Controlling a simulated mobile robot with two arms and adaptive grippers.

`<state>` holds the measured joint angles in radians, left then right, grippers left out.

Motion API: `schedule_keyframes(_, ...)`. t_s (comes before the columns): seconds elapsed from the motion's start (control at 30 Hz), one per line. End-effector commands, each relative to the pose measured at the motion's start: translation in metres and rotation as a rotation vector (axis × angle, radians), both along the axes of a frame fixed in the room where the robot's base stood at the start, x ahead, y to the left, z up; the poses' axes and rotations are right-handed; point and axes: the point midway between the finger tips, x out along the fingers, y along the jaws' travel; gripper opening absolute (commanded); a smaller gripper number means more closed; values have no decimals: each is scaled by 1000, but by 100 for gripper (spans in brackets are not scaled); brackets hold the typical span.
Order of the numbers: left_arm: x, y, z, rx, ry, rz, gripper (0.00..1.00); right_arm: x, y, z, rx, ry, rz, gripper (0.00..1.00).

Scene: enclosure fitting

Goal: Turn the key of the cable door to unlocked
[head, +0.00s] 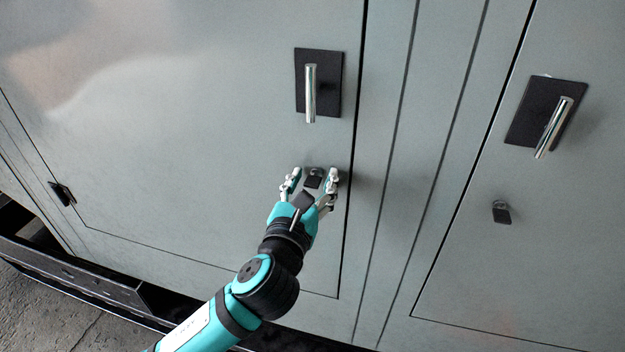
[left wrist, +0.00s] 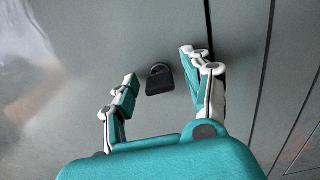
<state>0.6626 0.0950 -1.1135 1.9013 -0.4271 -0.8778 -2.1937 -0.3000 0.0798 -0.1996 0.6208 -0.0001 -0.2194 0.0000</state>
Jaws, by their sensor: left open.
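A small black key (head: 313,181) sits on the left grey door (head: 190,130), below that door's chrome handle. It also shows in the left wrist view (left wrist: 159,80), between my fingertips and a little beyond them. My left gripper (head: 314,176) is open, with one finger on each side of the key; the left wrist view shows a gap between each finger (left wrist: 158,72) and the key. A second key (head: 502,212) is on the right door (head: 560,250). Which door is the cable door I cannot tell. My right gripper is out of view.
A chrome handle (head: 311,92) on a black plate stands out above the left key. Another chrome handle (head: 553,127) is on the right door. A black hinge (head: 62,193) is at the left. A dark base frame (head: 80,270) runs along the bottom above the concrete floor.

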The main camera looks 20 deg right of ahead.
Motion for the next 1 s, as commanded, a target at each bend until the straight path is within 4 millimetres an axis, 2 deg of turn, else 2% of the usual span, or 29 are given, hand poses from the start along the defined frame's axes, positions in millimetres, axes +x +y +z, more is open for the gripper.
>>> schedule_keyframes(0.23,0,0,0,0,0,0,49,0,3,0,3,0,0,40)
schedule_keyframes(0.6,0,0,0,0,0,0,0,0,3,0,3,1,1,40)
schedule_keyframes(1.0,0,0,1,-48,34,0,0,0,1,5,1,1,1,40)
